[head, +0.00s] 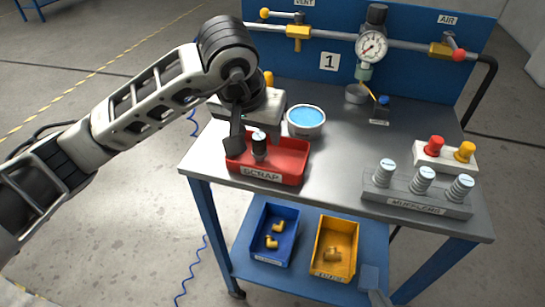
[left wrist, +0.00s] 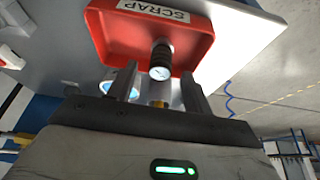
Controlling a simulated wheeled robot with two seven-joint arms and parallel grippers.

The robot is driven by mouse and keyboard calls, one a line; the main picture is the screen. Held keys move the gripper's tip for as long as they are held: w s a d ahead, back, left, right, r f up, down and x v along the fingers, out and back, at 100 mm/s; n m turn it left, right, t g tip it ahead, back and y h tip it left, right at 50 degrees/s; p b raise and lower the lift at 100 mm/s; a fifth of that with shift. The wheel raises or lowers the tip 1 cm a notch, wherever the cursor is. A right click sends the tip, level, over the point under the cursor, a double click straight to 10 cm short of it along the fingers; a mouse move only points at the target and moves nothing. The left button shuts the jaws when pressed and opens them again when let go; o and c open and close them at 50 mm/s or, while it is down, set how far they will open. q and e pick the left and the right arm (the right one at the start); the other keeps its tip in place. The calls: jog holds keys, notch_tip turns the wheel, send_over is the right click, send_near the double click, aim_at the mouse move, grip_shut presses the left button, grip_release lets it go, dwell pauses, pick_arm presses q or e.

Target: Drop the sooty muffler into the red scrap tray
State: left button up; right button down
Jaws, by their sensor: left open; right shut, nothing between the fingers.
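The sooty muffler (head: 259,149), dark with a pale top, is upright inside the red scrap tray (head: 268,177), near its back. I cannot tell whether its base touches the tray floor. The left wrist view also shows the muffler (left wrist: 161,59) in front of the red tray (left wrist: 112,35). My left gripper (head: 245,143) is open beside the muffler at the tray's back left, and its fingers (left wrist: 157,92) stand apart with the muffler visible in the gap. My right gripper (head: 372,286) is partly in view at the bottom edge, shut and empty.
Right of the tray, a labelled mufflers rack (head: 418,206) holds three clean mufflers. A bowl of blue liquid (head: 306,121) stands behind the tray. A gauge (head: 371,46) and pipework line the blue back panel. Blue (head: 275,235) and yellow (head: 336,249) bins sit on the lower shelf.

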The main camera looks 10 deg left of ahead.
pick_arm(q)
jog(key=v, duration=1.4)
jog(key=shift+p, duration=0.3)
jog(key=shift+s, duration=0.1)
